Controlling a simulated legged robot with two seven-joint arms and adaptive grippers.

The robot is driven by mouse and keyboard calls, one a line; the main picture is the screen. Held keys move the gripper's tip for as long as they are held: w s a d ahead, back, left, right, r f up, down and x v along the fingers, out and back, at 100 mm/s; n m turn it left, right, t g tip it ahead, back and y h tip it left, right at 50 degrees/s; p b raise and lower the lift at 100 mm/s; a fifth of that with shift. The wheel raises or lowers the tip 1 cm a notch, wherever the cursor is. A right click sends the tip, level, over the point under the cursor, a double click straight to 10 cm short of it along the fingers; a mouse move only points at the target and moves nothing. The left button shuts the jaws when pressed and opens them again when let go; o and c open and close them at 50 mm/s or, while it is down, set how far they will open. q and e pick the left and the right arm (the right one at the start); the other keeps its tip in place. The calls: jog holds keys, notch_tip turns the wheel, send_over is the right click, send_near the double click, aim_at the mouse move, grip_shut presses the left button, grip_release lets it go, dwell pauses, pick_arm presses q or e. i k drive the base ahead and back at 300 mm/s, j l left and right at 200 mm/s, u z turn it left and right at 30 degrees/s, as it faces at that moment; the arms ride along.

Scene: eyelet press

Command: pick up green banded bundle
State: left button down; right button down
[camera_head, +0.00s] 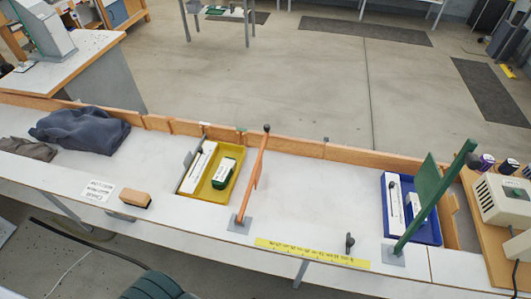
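A green bundle with a pale band or label (223,173) lies in the yellow tray (188,187) on the white bench, left of the orange post. White long items (198,168) lie beside it in the same tray, on its left. Neither of my grippers shows in the head view, so nothing is seen touching the bundle.
An orange post (252,185) stands just right of the yellow tray. A blue tray (433,231) with white items sits behind a slanted green post (432,205). A tan block (135,198) and dark cloth (80,130) lie left. The bench middle (315,200) is clear.

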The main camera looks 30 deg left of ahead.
aim_at(221, 178)
jog(key=u, duration=1.4)
